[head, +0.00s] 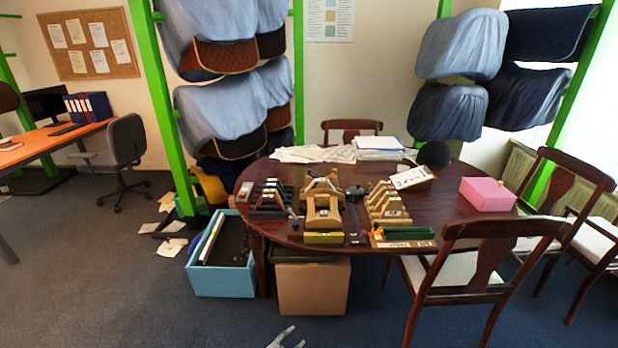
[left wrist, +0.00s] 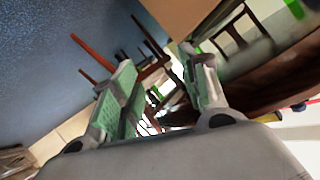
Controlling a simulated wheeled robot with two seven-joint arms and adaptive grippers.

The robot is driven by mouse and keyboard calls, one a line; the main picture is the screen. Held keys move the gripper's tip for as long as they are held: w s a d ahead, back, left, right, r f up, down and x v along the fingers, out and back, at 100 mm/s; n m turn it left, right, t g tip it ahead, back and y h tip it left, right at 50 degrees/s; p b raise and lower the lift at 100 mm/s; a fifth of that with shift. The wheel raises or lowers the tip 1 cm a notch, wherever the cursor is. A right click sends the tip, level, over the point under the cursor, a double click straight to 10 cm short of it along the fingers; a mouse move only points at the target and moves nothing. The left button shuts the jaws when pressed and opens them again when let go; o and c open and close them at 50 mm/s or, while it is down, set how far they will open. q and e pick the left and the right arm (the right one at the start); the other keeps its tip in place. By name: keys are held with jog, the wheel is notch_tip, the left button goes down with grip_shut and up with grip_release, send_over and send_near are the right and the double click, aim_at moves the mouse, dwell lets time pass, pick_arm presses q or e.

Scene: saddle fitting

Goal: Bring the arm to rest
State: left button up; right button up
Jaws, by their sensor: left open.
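My left gripper (head: 286,341) shows at the bottom edge of the head view, low over the blue floor and in front of the table. Its two pale fingers are apart and nothing is between them. In the left wrist view, the same gripper (left wrist: 160,95) has its green-padded fingers spread, with chair legs and the dark table underside beyond them. Most of the left arm is out of the head view. My right gripper shows in neither view.
A round dark table (head: 441,206) holds saddle-fitting pieces, papers and a pink box (head: 488,194). A cardboard box (head: 312,287) and a blue crate (head: 222,280) stand on the floor at its front. A wooden chair (head: 480,262) is at the right. Open floor lies front left.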

pick_arm(q)
jog(key=s+a+f+n+g+y, duration=0.2)
jog(key=s+a+f+n+y, duration=0.1)
jog(key=s+a+f, duration=0.6)
jog(key=s+a+f+n+g+y, duration=0.25)
jog(key=s+a+f, duration=0.45)
jog(key=s, duration=0.4)
jog(key=s+a+f+n+g+y, duration=0.1)
jog(key=s+a+f, duration=0.1)
jog(key=s, duration=0.7)
jog(key=s+a+f+n+g, duration=0.2)
jog(key=s+a, duration=0.3)
jog(key=s, duration=0.5)
jog(key=s+a+f+n+g+y+p, duration=0.1)
jog(key=s+a+f+g, duration=0.1)
jog(key=s, duration=0.7)
jog(key=shift+s+a+f+y, duration=0.4)
jog(key=shift+a+f, duration=0.25)
jog(key=shift+f, duration=0.3)
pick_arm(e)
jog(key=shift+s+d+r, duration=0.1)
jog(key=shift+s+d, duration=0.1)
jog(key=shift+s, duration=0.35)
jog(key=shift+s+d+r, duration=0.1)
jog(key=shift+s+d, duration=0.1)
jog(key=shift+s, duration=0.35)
